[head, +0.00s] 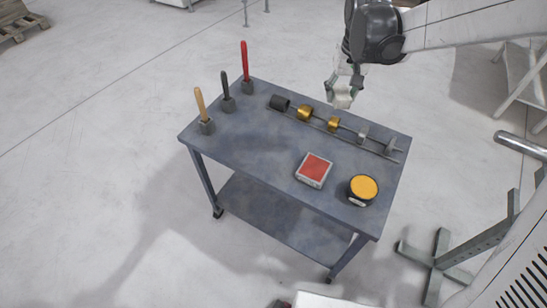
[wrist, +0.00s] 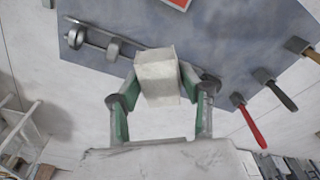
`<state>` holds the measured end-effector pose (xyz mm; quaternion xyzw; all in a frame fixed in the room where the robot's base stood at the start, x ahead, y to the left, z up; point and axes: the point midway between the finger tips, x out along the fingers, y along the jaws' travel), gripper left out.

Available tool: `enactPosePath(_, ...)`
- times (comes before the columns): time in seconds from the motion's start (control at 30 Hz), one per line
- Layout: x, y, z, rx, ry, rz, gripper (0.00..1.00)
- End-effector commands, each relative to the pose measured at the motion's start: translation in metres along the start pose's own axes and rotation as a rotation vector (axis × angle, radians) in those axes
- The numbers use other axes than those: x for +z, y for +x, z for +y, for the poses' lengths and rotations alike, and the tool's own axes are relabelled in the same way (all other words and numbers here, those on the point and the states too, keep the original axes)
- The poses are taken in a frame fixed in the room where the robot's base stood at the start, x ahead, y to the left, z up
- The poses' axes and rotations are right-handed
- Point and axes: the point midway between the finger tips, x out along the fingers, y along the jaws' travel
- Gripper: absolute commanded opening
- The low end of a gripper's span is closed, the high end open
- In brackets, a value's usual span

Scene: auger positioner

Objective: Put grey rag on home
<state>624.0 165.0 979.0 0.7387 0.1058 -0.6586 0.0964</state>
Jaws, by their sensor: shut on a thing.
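My gripper (head: 344,90) is above the far edge of the grey-blue table, near its right side in the head view. It is shut on a pale grey, block-shaped thing, which I take as the grey rag (head: 342,100). In the wrist view the rag (wrist: 157,76) sits between the two green-lined fingers of my gripper (wrist: 160,90), clear of the table top. No spot marked as home can be told apart. The table (head: 258,137) has bare patches, including its middle left.
Brushes with wooden, black and red (head: 245,62) handles stand at the table's left. A rail with several metal and gold rings (head: 333,125) lies along the far side. A red-topped box (head: 314,169) and an orange-topped round tin (head: 362,189) sit at the near right.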

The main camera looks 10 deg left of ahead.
Motion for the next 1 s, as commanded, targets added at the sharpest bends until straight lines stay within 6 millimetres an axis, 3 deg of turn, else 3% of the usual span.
enactPosePath(0.03, 0.005, 0.017, -0.029, -0.01, -0.09, 0.0, 0.14)
enactPosePath(0.3, 0.045, 0.07, -0.162, -0.066, -0.577, 0.007, 0.14)
enactPosePath(0.5, 0.08, 0.096, -0.229, -0.098, -0.848, 0.015, 0.14)
enactPosePath(0.6, 0.091, 0.102, -0.248, -0.107, -0.927, 0.017, 0.14)
enactPosePath(0.73, 0.096, 0.107, -0.257, -0.113, -0.974, 0.019, 0.14)
enactPosePath(1.0, 0.062, 0.139, -0.234, -0.114, -0.976, 0.02, 0.14)
